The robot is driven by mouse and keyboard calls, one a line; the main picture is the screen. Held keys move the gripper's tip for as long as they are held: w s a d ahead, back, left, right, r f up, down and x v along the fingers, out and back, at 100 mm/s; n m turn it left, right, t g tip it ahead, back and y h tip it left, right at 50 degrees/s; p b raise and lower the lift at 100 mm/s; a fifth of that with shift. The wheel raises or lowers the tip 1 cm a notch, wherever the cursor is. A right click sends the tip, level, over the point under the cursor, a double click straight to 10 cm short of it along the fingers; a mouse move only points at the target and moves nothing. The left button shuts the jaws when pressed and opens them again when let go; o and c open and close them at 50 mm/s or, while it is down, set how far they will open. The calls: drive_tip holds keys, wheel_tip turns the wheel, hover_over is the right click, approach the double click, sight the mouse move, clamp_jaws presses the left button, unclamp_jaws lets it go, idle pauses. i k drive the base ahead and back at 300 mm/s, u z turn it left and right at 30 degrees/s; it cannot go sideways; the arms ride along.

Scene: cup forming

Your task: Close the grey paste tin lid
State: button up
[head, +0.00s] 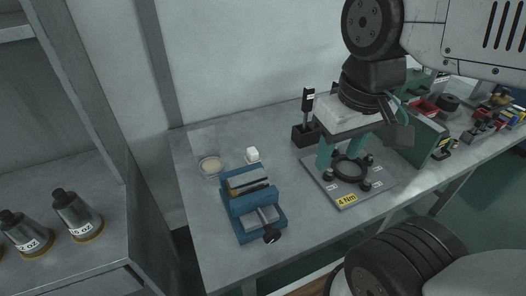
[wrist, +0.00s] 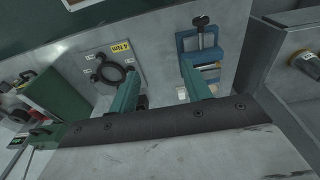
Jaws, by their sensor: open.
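A round, shallow open container with a pale beige fill (head: 209,166) stands at the table's left back in the head view. It may be the paste tin; I cannot make out a lid on it or beside it. My gripper (head: 341,160) is open and empty, teal fingers pointing down over the grey plate with the black ring, well to the right of the container. Its two fingers also show apart in the wrist view (wrist: 158,85).
A blue vise (head: 254,205) stands in front of the container, with a small white block (head: 252,155) behind it. The grey plate (head: 345,200) carries a "4 Nm" label. A black stand (head: 306,133) and green case (head: 422,142) are nearby. Bare table lies left of the vise.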

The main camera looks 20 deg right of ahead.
sight(203, 140)
drive_tip(key=k, duration=1.05)
drive_tip(key=u, duration=0.7)
drive_tip(key=i, duration=1.3)
drive_tip(key=z, duration=0.7)
